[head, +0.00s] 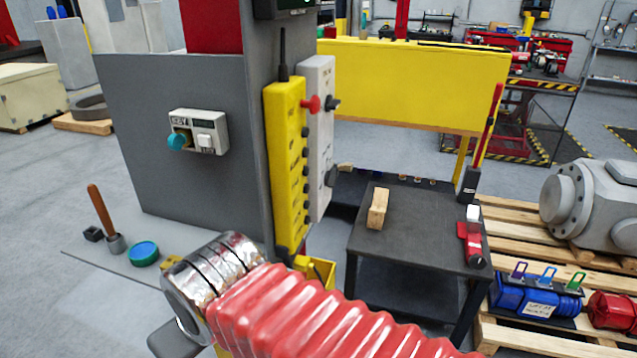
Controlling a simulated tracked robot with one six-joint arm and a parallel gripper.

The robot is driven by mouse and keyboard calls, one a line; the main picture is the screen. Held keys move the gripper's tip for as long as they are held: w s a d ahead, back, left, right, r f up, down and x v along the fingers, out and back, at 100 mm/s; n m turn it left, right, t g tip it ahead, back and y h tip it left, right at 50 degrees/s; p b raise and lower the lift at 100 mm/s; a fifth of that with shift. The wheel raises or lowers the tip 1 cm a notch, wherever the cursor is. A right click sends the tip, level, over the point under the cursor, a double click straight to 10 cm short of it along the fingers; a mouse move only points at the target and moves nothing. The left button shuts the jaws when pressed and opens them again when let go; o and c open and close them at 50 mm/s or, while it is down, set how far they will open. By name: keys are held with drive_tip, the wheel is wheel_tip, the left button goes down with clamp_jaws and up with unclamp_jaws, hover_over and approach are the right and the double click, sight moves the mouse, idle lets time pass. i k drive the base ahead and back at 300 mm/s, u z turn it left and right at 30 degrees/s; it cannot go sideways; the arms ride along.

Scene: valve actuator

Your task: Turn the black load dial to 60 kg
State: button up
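A narrow light grey control panel (319,140) stands upright beside a yellow push-button box, on the edge of a grey column. Two dark knobs stick out from its right side, an upper one (333,103) and a lower one (331,175). I cannot tell which is the load dial; the panel is seen at a steep angle, and scale and pointer are unreadable. My arm, in a red ribbed sleeve with a shiny silver collar, crosses the lower middle, in front of and below the panel. My gripper's fingers do not show.
A grey key box (198,132) is on the wall left. A dark table (420,240) with a wooden block (378,208) stands right of the panel. Pallets (520,335) lie further right.

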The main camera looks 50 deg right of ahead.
sight(329, 180)
drive_tip(key=u, duration=1.35)
drive_tip(key=k, duration=1.45)
drive_tip(key=z, duration=1)
drive_tip(key=i, duration=0.15)
drive_tip(key=z, duration=0.25)
